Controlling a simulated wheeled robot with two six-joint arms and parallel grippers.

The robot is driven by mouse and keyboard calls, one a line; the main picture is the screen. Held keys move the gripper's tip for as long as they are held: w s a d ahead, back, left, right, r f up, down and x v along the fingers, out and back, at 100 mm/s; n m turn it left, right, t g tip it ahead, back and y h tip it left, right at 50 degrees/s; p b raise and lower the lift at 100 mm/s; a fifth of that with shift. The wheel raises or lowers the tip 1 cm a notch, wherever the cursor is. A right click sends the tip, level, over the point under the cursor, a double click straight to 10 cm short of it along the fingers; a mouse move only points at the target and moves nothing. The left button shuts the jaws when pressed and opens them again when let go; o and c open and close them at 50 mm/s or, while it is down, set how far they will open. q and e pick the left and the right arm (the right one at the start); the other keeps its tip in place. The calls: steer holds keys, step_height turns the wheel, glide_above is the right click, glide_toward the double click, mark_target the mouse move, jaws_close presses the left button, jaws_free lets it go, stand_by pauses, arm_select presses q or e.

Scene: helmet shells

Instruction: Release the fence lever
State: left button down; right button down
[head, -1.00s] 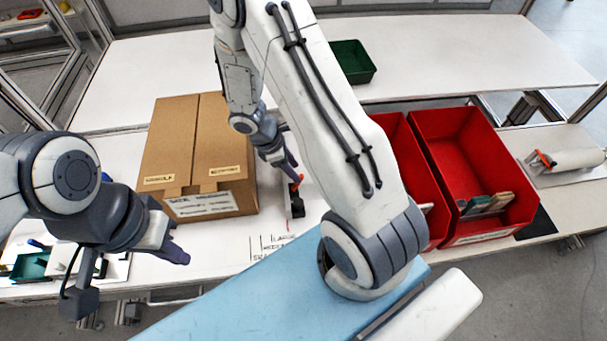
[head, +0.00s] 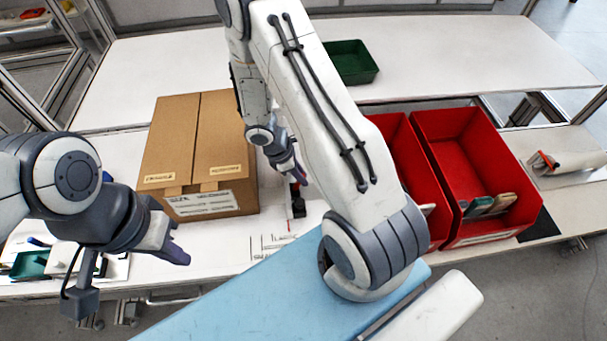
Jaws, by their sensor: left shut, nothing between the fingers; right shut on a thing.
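The fence (head: 298,208) is a narrow dark and light piece standing on the white table just right of the cardboard box. The fence lever is small and red at its top; it is mostly hidden behind my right gripper. My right gripper (head: 297,176) reaches down from above, and its fingers are shut on the lever; the contact is small and partly covered by the fingers and my arm. My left gripper (head: 182,252) is shut and empty, over the front of the table, left of the fence and in front of the box.
A closed cardboard box (head: 197,150) stands directly left of the fence. Red bins (head: 478,150) stand at the right, one holding several pads. A green tray (head: 350,62) is at the back. A roll (head: 570,160) lies far right. The back table is largely clear.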

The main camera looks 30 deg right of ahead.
steer(key=shift+w+a+g+h+b, duration=0.1)
steer(key=shift+a+g+h+b, duration=0.3)
steer(key=shift+h, duration=0.4)
steer(key=shift+a, duration=0.15)
steer(key=c, duration=0.8)
jaws_free()
steer(key=shift+r, duration=0.1)
